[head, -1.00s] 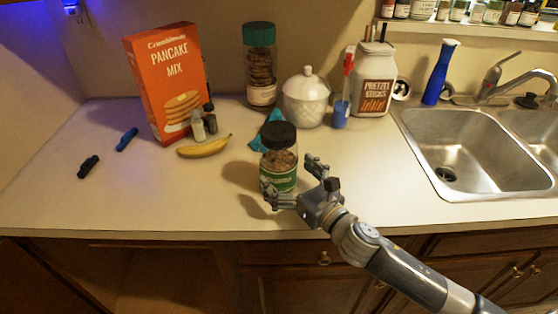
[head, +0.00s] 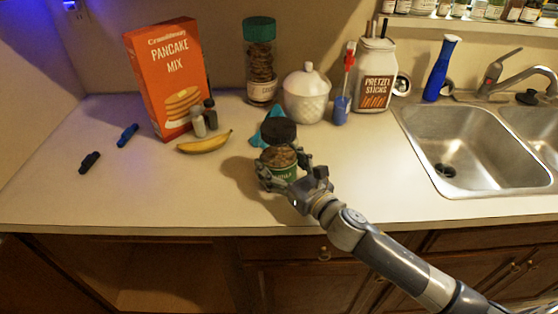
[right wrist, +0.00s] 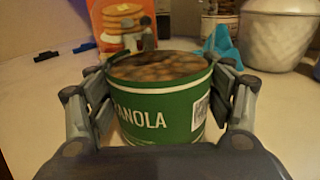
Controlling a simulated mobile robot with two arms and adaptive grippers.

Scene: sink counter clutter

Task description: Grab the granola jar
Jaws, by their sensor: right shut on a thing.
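In the right wrist view the gripper's fingers (right wrist: 160,108) flank the label. The palm hides the lowest part of the jar. My left gripper is not in view.
A banana (head: 204,144), small shakers (head: 198,124) and a pancake mix box (head: 167,82) stand left. A teal cloth (head: 262,130) lies just behind the jar. A white lidded bowl (head: 306,97) and a cookie jar (head: 260,68) are further back. The sink (head: 465,150) is right.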

